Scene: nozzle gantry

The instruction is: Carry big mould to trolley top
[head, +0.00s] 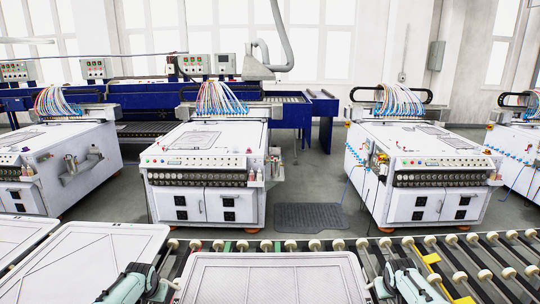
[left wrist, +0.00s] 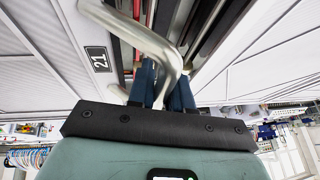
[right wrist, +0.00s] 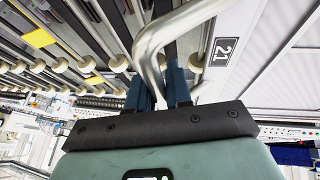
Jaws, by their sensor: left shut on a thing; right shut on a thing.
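The big mould (head: 275,280) is a wide white ribbed tray at the bottom middle of the head view, over or on the roller line. Its near part is cut off. My left gripper (head: 163,285) is shut on the bent metal handle (left wrist: 145,40) at the mould's left side. My right gripper (head: 379,284) is shut on the bent metal handle (right wrist: 160,40) at its right side. I cannot tell which surface is the trolley top.
A roller line (head: 290,246) with cream wheels runs across behind the mould and on to the right. Other white trays (head: 85,262) lie close at the left. White machines (head: 205,180) with hoses stand beyond, with a dark floor mat (head: 310,217) between two of them.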

